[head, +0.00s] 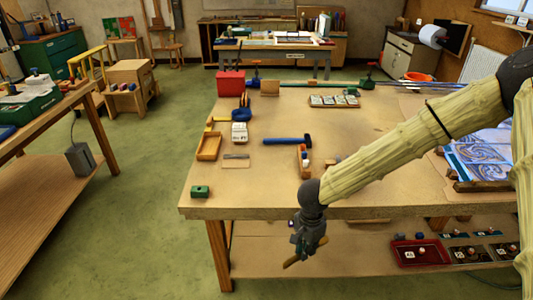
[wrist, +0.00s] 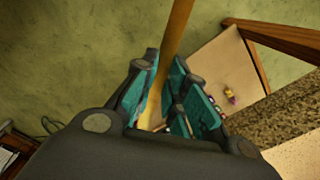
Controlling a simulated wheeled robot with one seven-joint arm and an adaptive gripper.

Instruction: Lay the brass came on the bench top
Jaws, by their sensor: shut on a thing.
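The brass came (head: 291,264) is a thin yellowish-brown strip, seen in the head view below the front edge of the bench top. My gripper (head: 308,240) is shut on it, with one end sticking out to the lower left. In the wrist view the brass came (wrist: 177,38) runs up from between the teal finger pads of my gripper (wrist: 163,95) to the top edge, where it is cut off. The bench top (head: 340,190) is tan; my gripper hangs in front of its near edge, apart from it. The bench edge also shows in the wrist view (wrist: 285,118).
A green block (head: 200,191) stands at the near left corner. A blue hammer (head: 288,141), a wooden tray (head: 209,147) and a leaded panel (head: 485,153) lie farther back. The front left middle of the top is clear. A lower shelf holds a red tray (head: 420,252).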

